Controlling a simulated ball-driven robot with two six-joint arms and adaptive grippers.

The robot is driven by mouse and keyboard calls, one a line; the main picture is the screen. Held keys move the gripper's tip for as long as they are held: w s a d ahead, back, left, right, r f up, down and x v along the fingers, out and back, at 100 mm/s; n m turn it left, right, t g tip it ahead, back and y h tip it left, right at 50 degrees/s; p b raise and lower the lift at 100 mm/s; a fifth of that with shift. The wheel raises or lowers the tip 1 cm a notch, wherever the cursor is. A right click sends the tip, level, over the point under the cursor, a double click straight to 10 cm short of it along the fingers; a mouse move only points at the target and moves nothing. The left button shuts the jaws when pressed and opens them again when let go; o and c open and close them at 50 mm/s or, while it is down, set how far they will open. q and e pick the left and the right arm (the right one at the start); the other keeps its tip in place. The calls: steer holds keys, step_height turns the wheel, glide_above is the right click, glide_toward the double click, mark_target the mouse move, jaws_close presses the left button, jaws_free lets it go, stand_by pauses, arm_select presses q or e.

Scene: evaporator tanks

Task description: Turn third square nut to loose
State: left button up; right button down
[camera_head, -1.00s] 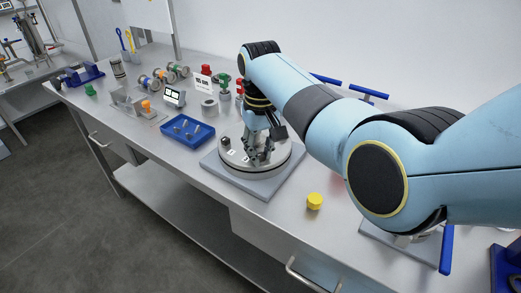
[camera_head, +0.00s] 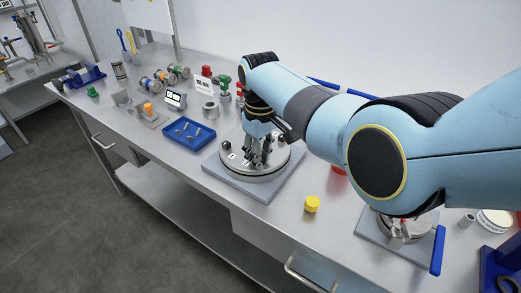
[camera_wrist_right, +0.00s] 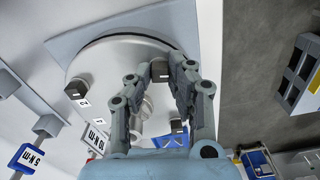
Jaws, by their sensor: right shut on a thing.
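A round metal flange (camera_head: 280,168) with dark square nuts lies on a grey square plate (camera_head: 224,175) on the bench. My right gripper (camera_head: 261,160) points down at the flange. In the right wrist view its fingertips (camera_wrist_right: 158,78) are shut around a dark square nut (camera_wrist_right: 160,70) near the flange's rim. Another square nut (camera_wrist_right: 76,88) stands free beside a small white number label (camera_wrist_right: 84,103). A nut (camera_head: 227,144) also shows at the flange's left in the head view. The fingers hide part of the flange's middle. My left gripper is out of view.
A blue tray (camera_head: 166,134) with small metal parts lies left of the plate. A second fixture with a blue handle (camera_head: 438,250) is at the right. Several valves and fittings line the bench's back.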

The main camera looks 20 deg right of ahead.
steer(key=shift+n+p, duration=0.35)
steer(key=shift+n, duration=0.45)
steer(key=c, duration=1.2)
jaws_free()
steer(key=shift+w, duration=0.1)
steer(key=shift+c, duration=0.2)
steer(key=shift+r, duration=0.2)
step_height(320, 180, up, 12)
steer(key=shift+f, duration=0.2)
